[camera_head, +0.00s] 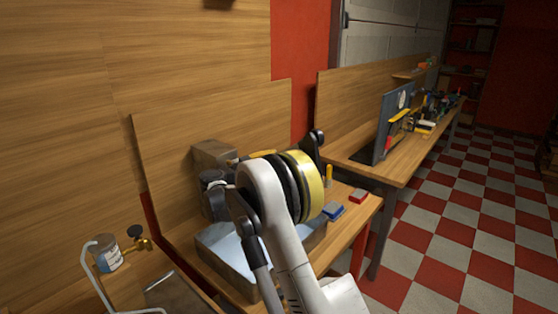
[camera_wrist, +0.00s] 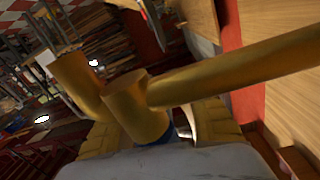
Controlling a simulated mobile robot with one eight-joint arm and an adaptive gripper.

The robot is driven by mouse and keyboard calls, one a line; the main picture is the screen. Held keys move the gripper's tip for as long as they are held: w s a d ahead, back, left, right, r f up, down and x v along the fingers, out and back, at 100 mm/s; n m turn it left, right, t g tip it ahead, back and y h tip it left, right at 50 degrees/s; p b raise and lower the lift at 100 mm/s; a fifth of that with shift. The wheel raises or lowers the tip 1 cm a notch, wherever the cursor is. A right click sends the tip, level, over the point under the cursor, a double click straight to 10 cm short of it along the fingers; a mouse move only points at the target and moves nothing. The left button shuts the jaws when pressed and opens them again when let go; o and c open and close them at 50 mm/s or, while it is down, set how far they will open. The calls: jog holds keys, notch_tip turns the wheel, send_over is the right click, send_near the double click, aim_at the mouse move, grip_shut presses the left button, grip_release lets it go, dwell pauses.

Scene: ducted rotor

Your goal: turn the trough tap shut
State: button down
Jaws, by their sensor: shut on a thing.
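The trough tap (camera_wrist: 137,108) fills the middle of the wrist view as a brass body, with a long brass pipe running to the upper right and a curved brass spout on the left. My gripper (camera_wrist: 162,131) has one tan finger on each side below the body. It is shut on the tap's handle, of which only a bit of blue shows between the fingers. The handle's angle is mostly hidden. In the head view, the grey metal trough (camera_head: 220,271) stands on the bench, with my arm across it. The arm hides my fingertips and most of the tap there.
A small brass valve with a dark knob (camera_head: 138,240) and a labelled can (camera_head: 107,255) are at the left. A blue box (camera_head: 333,212) and a red box (camera_head: 358,196) lie right of my arm. Wooden panels stand behind the bench. The checkered floor (camera_head: 450,235) at the right is clear.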

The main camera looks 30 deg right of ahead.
jog(key=shift+w+a+n+t+y, duration=0.15)
jog(key=shift+w+n+t+y, duration=0.2)
jog(key=shift+n+t, duration=0.4)
jog(key=shift+w, duration=0.1)
jog(key=c, duration=1.3)
grip_release()
jog(key=v, duration=1.2)
jog(key=shift+f, duration=0.1)
